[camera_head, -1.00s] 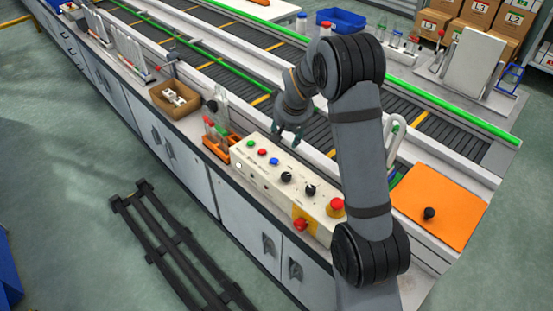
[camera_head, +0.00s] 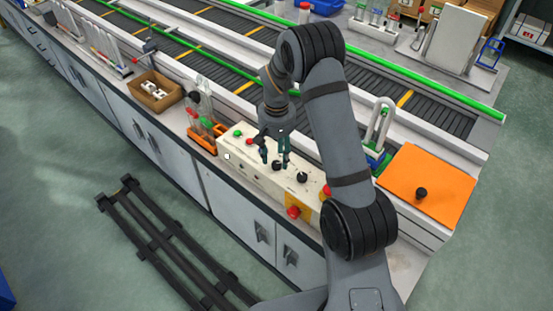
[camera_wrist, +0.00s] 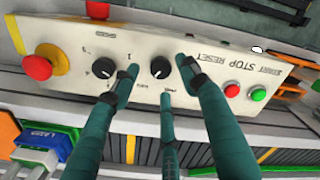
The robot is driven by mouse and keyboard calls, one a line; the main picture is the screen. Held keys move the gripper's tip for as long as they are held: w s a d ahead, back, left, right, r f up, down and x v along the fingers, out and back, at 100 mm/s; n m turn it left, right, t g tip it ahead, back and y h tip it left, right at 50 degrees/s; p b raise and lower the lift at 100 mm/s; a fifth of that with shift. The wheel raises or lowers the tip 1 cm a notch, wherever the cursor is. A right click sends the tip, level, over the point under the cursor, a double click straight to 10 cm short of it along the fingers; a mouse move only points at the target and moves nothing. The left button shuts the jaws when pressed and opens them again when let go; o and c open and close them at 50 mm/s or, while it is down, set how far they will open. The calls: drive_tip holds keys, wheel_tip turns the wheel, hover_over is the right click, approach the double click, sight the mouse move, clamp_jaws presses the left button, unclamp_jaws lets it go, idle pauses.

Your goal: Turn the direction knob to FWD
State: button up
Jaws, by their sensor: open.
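The control panel (camera_head: 262,180) is a cream sloped box on the bench. It carries two black knobs with white pointer marks. In the wrist view one knob (camera_wrist: 160,67) sits between the tips of my open gripper (camera_wrist: 157,66). The other knob (camera_wrist: 103,67) is to its left, beside a small label that seems to read SPEED. The panel print is upside down in this view, and the position labels are too small to read surely. In the head view my gripper (camera_head: 276,159) is low over the panel, around the nearer-centre knob. I cannot tell whether its fingers touch the knob.
A red mushroom button (camera_wrist: 50,59) is at the panel's left end in the wrist view. Red (camera_wrist: 232,90) and green (camera_wrist: 259,94) buttons are to the right. An orange rack (camera_head: 205,137) stands beside the panel. A conveyor (camera_head: 222,77) runs behind.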

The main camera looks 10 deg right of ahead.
sight(277, 164)
drive_tip(key=shift+f, duration=1.5)
drive_tip(key=shift+c, duration=0.9)
clamp_jaws()
drive_tip(key=shift+n, duration=0.3)
drive_tip(key=shift+n+b, duration=0.35)
drive_tip(key=shift+n, duration=0.65)
drive_tip(key=n+b, duration=0.1)
drive_tip(key=n, duration=0.2)
drive_tip(key=shift+n, duration=0.3)
drive_tip(key=n, duration=0.5)
drive_tip(key=shift+n, duration=0.3)
